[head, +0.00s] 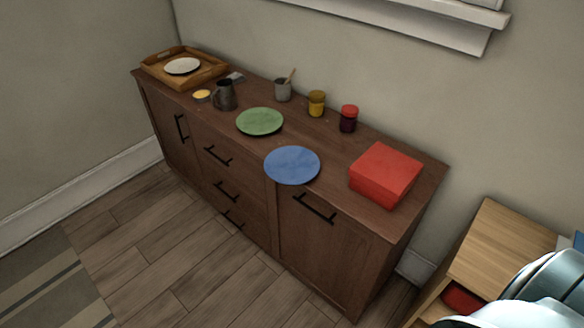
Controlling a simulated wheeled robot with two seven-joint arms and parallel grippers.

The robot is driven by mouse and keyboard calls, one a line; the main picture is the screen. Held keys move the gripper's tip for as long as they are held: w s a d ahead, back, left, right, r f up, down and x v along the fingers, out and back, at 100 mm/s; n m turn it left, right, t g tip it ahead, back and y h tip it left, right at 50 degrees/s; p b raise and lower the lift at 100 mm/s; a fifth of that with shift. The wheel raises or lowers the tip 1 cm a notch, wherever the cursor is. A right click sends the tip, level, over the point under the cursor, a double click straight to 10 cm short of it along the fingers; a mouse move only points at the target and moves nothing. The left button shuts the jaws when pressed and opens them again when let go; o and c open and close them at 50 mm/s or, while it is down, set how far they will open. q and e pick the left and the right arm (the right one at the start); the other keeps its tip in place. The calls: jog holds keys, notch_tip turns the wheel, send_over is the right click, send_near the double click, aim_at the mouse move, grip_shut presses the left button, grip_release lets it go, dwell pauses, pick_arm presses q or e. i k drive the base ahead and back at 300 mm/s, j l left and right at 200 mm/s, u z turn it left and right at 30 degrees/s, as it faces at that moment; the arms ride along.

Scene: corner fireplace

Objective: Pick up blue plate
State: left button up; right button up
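The blue plate (292,165) lies flat on the dark wooden sideboard (335,192), close to its front edge. It sits between a green plate (260,121) and a red box (385,175), apart from both. Nothing covers it. Neither of my grippers shows in the head view.
A wooden tray (153,70) holding a white plate (182,66) is at the sideboard's far left. A dark mug (223,96), grey cup (282,91), yellow jar (316,103) and red-lidded jar (348,119) stand along it. A light wooden unit (497,243) is at right. Floor in front is clear.

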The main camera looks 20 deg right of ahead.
aim_at(291, 165)
jog(key=z, duration=0.8)
jog(key=i+j+z, duration=0.1)
jog(key=z, duration=0.35)
jog(key=i+j+z, duration=0.1)
jog(key=j+z, duration=0.25)
jog(key=z, duration=0.15)
jog(key=j+z, duration=0.2)
jog(key=z, duration=0.25)
jog(key=j+z, duration=0.2)
jog(key=j, duration=0.35)
jog(key=j+z, duration=0.2)
jog(key=j, duration=0.35)
jog(key=k+j+z, duration=0.2)
jog(key=j, duration=0.75)
